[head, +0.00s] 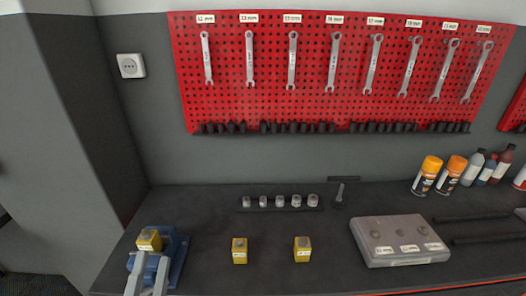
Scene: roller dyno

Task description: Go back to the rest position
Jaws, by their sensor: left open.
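My left gripper (151,268) is at the bottom left of the head view. Its two grey fingers are apart, one on each side below a yellow block (149,240). The block, with a grey bolt-like top, sits on a blue vise-like fixture (180,252) on the dark workbench. Whether the fingers touch the block or fixture, I cannot tell. My right gripper is not in view.
Two more yellow blocks (239,251) (303,249) stand on the workbench (200,210). Behind them is a socket rack (280,202). A grey case (400,240), spray cans (427,175) and bottles stand right. Wrenches hang on the red pegboard (340,110).

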